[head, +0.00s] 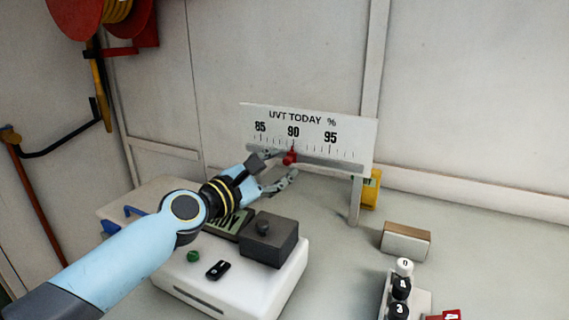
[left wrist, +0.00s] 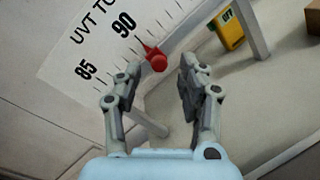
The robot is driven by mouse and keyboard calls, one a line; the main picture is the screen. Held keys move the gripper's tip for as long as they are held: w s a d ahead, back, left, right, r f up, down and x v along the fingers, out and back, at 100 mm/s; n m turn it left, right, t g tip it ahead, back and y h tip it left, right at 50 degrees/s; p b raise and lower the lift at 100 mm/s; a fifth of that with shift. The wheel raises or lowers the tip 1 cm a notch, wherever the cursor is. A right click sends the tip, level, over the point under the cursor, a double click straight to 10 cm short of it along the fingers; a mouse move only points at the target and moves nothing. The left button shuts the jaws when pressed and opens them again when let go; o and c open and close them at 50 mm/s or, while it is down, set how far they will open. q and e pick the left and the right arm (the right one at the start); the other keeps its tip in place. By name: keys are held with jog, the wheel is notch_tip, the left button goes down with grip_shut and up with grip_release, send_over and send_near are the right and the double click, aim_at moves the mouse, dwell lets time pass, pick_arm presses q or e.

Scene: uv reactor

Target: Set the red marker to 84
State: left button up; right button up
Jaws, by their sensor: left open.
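The white scale board (head: 352,134) reads "UVT TODAY %" and carries the marks 85, 90 and 95. The red marker (head: 290,157) sits on the grey rail under the scale, with its tip at about 90. My left gripper (head: 282,167) is open, close in front of the rail around the marker. In the left wrist view the red marker (left wrist: 157,60) lies just beyond and between the open fingertips (left wrist: 160,82), apart from both. The scale (left wrist: 68,70) is tilted in that view. My right gripper is not in view.
A white instrument with a dark block (head: 270,241) stands below my left arm. A yellow device (head: 371,190) stands behind the scale's post. A brown box (head: 405,240) and numbered black and white pieces (head: 400,288) are at right. The bench between is clear.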

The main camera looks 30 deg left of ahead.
aim_at(289, 159)
pick_arm(q)
jog(key=shift+w+d, duration=0.25)
jog(key=shift+w, duration=1)
grip_shut()
